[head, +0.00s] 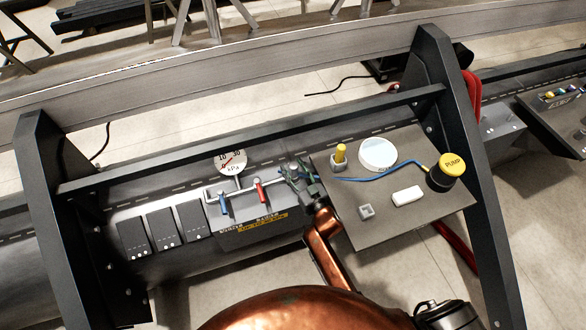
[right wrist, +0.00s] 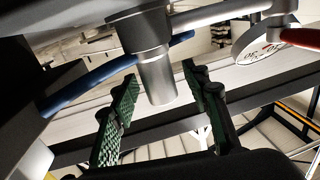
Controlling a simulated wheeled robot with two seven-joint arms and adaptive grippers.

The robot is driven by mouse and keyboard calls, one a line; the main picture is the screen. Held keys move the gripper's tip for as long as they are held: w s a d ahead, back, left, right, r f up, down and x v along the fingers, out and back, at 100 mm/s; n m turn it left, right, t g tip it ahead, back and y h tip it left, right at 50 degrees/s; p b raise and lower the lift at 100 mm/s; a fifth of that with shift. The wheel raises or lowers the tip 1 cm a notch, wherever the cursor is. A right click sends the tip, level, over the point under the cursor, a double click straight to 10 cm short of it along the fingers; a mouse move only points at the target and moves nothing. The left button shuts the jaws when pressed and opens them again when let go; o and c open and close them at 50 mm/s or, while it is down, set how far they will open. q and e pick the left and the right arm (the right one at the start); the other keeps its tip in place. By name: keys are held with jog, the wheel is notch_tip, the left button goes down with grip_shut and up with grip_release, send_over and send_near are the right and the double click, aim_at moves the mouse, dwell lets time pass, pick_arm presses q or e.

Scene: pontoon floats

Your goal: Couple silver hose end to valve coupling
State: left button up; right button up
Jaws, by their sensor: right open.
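My right gripper (head: 299,176) is at the right end of the valve pipe, by the board's left edge. In the right wrist view, its open green-padded fingers (right wrist: 160,78) stand on either side of a silver cylinder (right wrist: 157,82), with a gap visible to the right finger. The cylinder joins a wider grey collar (right wrist: 140,35) on the pipe. I cannot tell whether it is the hose end or part of the valve coupling. The blue hose (head: 385,178) runs from the pump to my gripper; its end is hidden there. It also shows in the right wrist view (right wrist: 88,83).
The pipe carries a blue lever (head: 223,205), a red lever (head: 261,194) and a kPa gauge (head: 231,161). The board (head: 415,215) holds a yellow-topped pump (head: 452,166), a yellow peg (head: 341,152), a white disc (head: 378,154) and a white block (head: 408,196). Dark frame posts flank the area.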

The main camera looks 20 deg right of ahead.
notch_tip(320, 180, up, 10)
jog(key=shift+f, duration=0.25)
dwell(0.5)
